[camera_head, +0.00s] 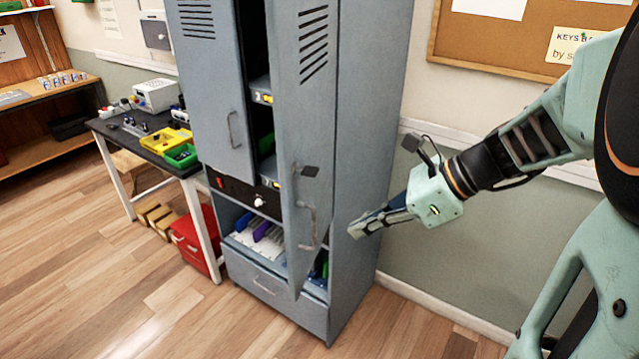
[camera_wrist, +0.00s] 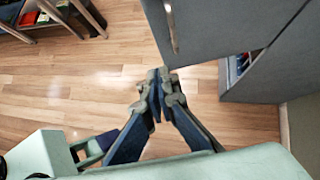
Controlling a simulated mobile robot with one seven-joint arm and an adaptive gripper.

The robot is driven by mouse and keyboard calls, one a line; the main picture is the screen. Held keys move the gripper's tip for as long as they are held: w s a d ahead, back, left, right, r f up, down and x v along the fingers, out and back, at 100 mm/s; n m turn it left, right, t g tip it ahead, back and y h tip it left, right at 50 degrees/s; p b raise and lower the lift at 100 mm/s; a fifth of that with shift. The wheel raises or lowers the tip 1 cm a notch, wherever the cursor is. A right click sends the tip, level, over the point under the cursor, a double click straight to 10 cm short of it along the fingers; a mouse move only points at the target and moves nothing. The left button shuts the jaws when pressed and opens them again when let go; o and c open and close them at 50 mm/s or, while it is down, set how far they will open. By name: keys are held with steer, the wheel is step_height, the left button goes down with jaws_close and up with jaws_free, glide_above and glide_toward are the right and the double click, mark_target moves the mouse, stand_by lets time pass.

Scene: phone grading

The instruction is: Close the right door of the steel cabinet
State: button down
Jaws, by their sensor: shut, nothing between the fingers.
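The steel cabinet (camera_head: 372,130) is tall and grey-blue. Its right door (camera_head: 305,130) stands partly open, swung out to the front, with a curved handle (camera_head: 303,212) low on it. Its left door (camera_head: 215,90) looks shut. My gripper (camera_head: 356,230) is shut and empty, to the right of the right door in the head view, overlapping the cabinet's side panel. In the wrist view, the shut fingertips (camera_wrist: 160,76) appear just below the door's lower corner (camera_wrist: 180,56). I cannot tell whether they touch the door.
Open shelves with bins and a purple item (camera_head: 262,229) show behind the door. A black workbench (camera_head: 125,140) with yellow and green trays stands left, a red box (camera_head: 195,240) beneath it. A corkboard (camera_head: 495,40) hangs on the right wall. The wooden floor in front is clear.

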mark_target(293, 247)
steer(key=x, duration=0.4)
steer(key=a+r+x, duration=0.1)
steer(key=x, duration=0.7)
steer(key=shift+w+a+r, duration=0.3)
steer(key=shift+a+r, duration=0.05)
steer(key=shift+w+a, duration=0.15)
steer(key=shift+a, duration=0.1)
steer(key=shift+a, duration=0.15)
